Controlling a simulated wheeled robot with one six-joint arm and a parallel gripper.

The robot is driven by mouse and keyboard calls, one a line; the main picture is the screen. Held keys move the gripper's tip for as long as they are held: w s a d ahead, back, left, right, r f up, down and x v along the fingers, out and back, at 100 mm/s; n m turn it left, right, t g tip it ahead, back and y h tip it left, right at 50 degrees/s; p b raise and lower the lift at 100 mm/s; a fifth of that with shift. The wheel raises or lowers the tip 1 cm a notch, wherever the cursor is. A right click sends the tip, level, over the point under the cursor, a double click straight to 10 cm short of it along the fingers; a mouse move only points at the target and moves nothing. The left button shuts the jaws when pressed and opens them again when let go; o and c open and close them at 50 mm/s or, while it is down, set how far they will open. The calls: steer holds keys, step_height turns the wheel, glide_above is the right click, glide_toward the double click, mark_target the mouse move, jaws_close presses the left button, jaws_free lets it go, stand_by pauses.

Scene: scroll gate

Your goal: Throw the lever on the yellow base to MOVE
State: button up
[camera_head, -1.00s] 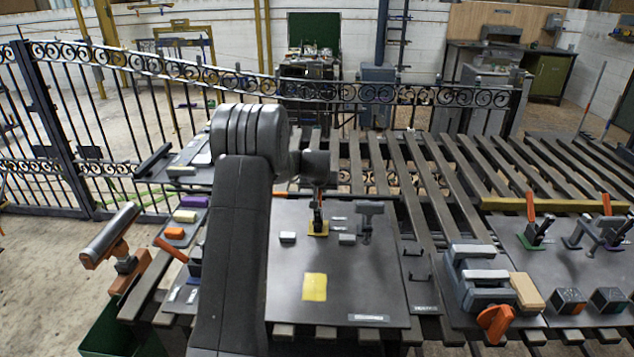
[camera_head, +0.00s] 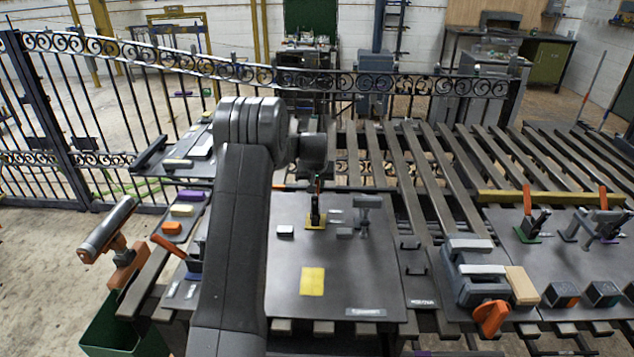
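No MOVE marking is readable on the base.
A yellow square (camera_head: 312,281) and a grey T-shaped fixture (camera_head: 368,210) are on the same panel. A vise (camera_head: 475,275) with an orange handle stands to the right. Another lever on a green base (camera_head: 527,232) is farther right. Black railings (camera_head: 270,80) run behind.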

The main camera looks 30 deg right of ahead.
steer(key=shift+o, duration=1.3)
steer(key=shift+w+f, duration=0.1)
steer(key=b+v, duration=0.3)
steer(key=v, duration=1.1)
steer(key=shift+f, duration=0.1)
steer(key=p+x, duration=0.3)
steer(key=x, duration=1)
steer(key=shift+w+d+f, duration=0.15)
steer(key=shift+f, duration=0.15)
steer(key=shift+r, duration=0.1)
